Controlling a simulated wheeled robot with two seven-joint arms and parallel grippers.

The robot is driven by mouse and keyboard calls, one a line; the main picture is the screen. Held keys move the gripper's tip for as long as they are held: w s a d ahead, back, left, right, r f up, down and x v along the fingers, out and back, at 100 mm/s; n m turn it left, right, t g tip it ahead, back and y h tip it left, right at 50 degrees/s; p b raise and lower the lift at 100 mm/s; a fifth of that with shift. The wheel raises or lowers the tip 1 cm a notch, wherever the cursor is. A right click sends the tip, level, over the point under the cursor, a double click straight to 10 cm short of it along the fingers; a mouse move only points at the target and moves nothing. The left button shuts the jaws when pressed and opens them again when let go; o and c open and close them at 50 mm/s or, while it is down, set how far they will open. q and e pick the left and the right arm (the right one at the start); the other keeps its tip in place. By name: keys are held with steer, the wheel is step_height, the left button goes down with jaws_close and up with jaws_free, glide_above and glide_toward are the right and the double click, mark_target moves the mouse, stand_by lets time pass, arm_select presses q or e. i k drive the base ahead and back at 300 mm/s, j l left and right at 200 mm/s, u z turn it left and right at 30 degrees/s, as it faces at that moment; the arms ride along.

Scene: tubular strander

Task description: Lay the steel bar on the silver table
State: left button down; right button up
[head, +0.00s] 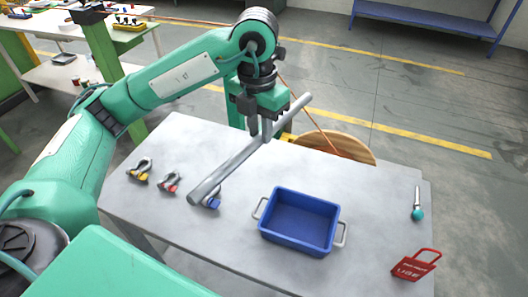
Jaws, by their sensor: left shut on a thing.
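The steel bar (234,164) is a long grey rod. It slants from the lower left to the upper right over the silver table (190,225). My left gripper (264,138) is shut on the bar near its middle, with the fingers pointing down. The bar's near end overlaps a blue shackle in the picture, and its far end reaches past the table's back edge. I cannot tell for sure whether the bar touches the table. My right gripper is not in view.
On the table are a yellow shackle (139,171), a red shackle (170,182), the blue shackle (212,201), a blue tray (300,220), a red lockout tag (415,266) and a teal-handled tool (417,212). A wooden reel (345,149) stands behind. The table's front left is clear.

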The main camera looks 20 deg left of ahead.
mark_target(265, 194)
steer(key=k, duration=0.95)
